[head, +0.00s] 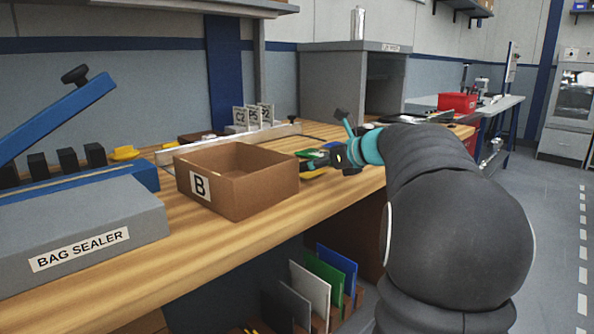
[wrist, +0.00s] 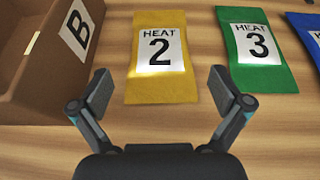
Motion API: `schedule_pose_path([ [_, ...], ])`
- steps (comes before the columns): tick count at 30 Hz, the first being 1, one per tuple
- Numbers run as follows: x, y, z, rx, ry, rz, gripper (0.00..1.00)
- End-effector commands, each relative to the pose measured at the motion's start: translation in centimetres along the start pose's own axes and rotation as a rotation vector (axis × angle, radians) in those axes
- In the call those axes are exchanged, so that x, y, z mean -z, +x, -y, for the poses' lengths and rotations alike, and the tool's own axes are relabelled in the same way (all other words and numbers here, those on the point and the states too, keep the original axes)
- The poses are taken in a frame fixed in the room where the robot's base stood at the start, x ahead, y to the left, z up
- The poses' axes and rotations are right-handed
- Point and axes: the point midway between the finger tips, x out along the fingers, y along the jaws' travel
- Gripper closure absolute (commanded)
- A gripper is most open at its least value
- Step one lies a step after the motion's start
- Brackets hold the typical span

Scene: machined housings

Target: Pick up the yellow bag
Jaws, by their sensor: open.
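The yellow bag (wrist: 150,92) lies flat on the wooden bench in the wrist view, with a white label reading HEAT 2. My gripper (wrist: 161,87) is open, its two fingers apart on either side of the bag's lower part in the picture. Nothing is between the fingers in their grip; I cannot tell the height above the bag. In the head view a small part of the yellow bag (head: 314,173) shows beside the box, mostly hidden by my gripper (head: 325,160).
An open cardboard box (head: 233,201) marked B stands close to the left of the yellow bag. A green bag (wrist: 257,75) marked HEAT 3 lies to its right, then a blue bag (wrist: 309,32). A bag sealer (head: 80,240) sits at the bench's left.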

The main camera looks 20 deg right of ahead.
Motion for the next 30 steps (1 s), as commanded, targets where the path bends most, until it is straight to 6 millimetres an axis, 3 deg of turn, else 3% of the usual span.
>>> schedule_pose_path([
  [9,0.5,4.2,-0.1,-0.002,0.002,-0.001,0.00],
  [17,0.4,4.5,0.0,0.000,0.001,0.000,0.00],
  [21,0.4,4.5,0.0,0.000,0.001,0.000,0.35],
  [24,0.5,4.5,0.0,0.000,0.001,-0.001,0.55],
  [30,0.4,4.5,0.0,0.000,0.000,0.000,0.55],
])
